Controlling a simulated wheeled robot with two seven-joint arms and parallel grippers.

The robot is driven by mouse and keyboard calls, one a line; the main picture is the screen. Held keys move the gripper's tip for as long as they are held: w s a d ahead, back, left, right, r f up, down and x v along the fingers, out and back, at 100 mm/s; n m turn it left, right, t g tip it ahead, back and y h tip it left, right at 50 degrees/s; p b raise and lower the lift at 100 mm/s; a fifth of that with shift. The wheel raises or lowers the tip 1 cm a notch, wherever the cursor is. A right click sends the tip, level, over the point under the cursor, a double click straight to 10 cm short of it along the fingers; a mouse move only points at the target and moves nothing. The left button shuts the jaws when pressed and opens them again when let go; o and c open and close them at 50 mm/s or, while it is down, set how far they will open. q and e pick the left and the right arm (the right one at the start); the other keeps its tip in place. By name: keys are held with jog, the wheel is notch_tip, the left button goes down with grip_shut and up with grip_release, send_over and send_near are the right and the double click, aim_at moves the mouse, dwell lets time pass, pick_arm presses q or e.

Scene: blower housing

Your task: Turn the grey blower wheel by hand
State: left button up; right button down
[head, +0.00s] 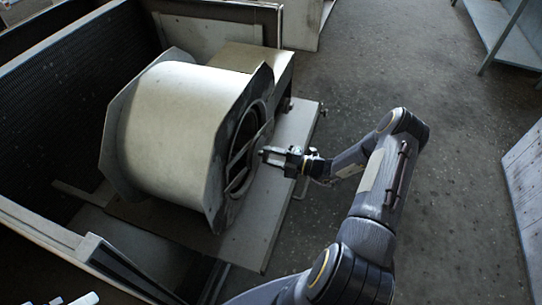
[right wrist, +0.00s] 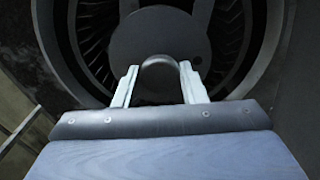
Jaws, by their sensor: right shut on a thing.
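The blower housing is a large cream drum (head: 170,125) with grey side plates, lying in the open cabinet. The grey blower wheel (head: 245,150) shows in the round opening on its right side. In the right wrist view, the wheel's grey centre disc (right wrist: 158,32) has dark vanes around it. My right gripper (head: 268,153) is at the opening, its pale fingers shut on the rounded hub (right wrist: 160,72) at the disc's middle. Small pale bars (head: 84,299) at the bottom left edge of the head view may be my left gripper's tips; they are cut off.
The cabinet's dark wall (head: 75,85) stands left of the housing, and a pale frame rail (head: 40,235) runs across the lower left. A pale base panel (head: 262,225) lies under the housing. The floor (head: 440,180) to the right is clear; a bench (head: 500,30) stands behind.

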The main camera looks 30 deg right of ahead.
jog(key=c, duration=0.9)
grip_release()
jog(key=v, duration=0.8)
